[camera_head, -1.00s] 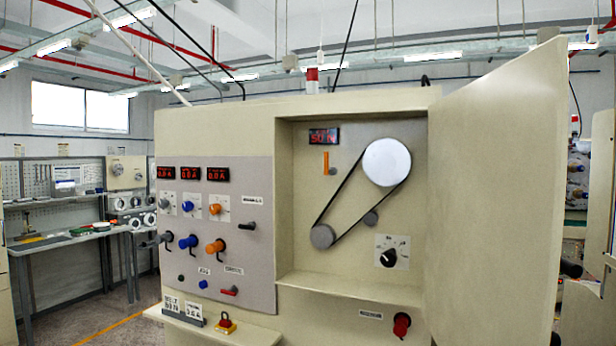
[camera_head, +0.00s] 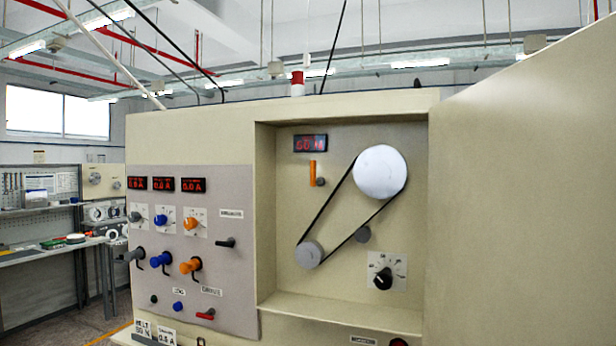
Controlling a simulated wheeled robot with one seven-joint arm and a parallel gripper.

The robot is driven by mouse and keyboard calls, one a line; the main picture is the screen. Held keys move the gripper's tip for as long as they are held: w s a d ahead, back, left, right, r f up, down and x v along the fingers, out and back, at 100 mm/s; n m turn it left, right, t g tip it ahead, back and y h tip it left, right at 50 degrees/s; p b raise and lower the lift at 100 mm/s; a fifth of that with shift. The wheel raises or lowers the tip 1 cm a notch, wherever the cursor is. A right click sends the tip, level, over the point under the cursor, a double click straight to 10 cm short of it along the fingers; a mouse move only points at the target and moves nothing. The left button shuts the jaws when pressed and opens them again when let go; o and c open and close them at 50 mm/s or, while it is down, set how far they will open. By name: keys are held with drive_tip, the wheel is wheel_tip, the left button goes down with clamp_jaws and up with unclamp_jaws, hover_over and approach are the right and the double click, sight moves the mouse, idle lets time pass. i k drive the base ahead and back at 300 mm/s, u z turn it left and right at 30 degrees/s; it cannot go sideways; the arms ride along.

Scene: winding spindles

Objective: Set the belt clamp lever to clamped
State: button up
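A machine cabinet has an open recess with a black belt (camera_head: 327,212) running round a large pale pulley (camera_head: 380,173) and a small grey pulley (camera_head: 309,255). An orange lever (camera_head: 313,170) stands upright at the recess's upper left, below a red-digit display (camera_head: 310,143), with a small grey knob at its right. The left panel carries a black lever (camera_head: 227,243) and a red lever (camera_head: 206,314), both lying roughly level. Their labels are too small to read surely, so I cannot tell which lever is the belt clamp. My gripper is not in view.
A large open door panel (camera_head: 520,190) fills the right side. A black dial (camera_head: 383,279) sits low in the recess. Several coloured knobs and displays are on the left panel (camera_head: 150,225). A workbench (camera_head: 50,252) stands beyond at the left.

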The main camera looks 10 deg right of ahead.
sight(313, 174)
drive_tip(key=u, duration=0.6)
drive_tip(key=i, duration=1)
drive_tip(key=u, duration=0.05)
